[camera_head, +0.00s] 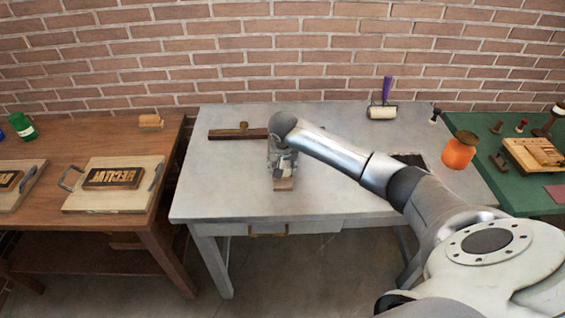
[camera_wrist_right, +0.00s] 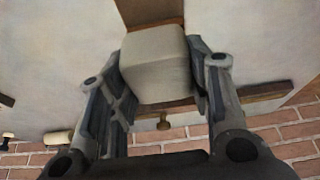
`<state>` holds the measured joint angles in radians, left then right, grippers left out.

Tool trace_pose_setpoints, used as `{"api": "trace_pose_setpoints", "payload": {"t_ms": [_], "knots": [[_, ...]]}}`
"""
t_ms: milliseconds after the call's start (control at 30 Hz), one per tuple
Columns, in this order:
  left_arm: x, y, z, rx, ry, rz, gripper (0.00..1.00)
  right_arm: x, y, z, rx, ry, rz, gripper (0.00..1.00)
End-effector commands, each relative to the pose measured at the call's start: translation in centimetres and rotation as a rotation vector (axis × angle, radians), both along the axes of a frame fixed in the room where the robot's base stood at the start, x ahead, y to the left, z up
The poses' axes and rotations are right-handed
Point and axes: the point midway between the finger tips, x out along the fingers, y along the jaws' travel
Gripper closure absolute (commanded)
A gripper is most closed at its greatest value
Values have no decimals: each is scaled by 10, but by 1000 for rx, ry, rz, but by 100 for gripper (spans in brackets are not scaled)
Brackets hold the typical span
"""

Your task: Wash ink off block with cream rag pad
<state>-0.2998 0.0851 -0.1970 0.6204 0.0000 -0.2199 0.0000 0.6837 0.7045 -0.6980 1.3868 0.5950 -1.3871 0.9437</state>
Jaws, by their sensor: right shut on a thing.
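My right gripper (camera_head: 283,165) is over the front middle of the grey table (camera_head: 335,190). In the right wrist view the gripper (camera_wrist_right: 157,75) is shut on a cream rag pad (camera_wrist_right: 157,62), a pale boxy piece between its two fingers. A brown wooden block (camera_wrist_right: 150,12) shows just past the pad. In the head view the block (camera_head: 283,184) pokes out in front of the gripper, which hides most of it. I cannot tell whether the pad touches the block, and its ink cannot be made out. My left gripper is not in view.
A dark wooden bar with a knob (camera_head: 225,134) lies behind the gripper. A purple-handled roller (camera_head: 382,112) stands at the back. An orange jar (camera_head: 459,151) is at the right. A brown table with lettered boards (camera_head: 105,198) stands left. The grey table's left front is clear.

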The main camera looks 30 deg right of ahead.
Motion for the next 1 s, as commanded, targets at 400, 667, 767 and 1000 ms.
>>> {"api": "trace_pose_setpoints", "payload": {"t_ms": [400,667,767,1000], "knots": [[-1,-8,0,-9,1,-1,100,0,0,0,0,0,0,73],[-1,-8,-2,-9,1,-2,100,0,0,-5,0,0,0,73],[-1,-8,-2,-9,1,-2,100,0,0,-7,1,0,0,73],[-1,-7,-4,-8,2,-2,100,0,0,-12,1,0,0,73]]}}
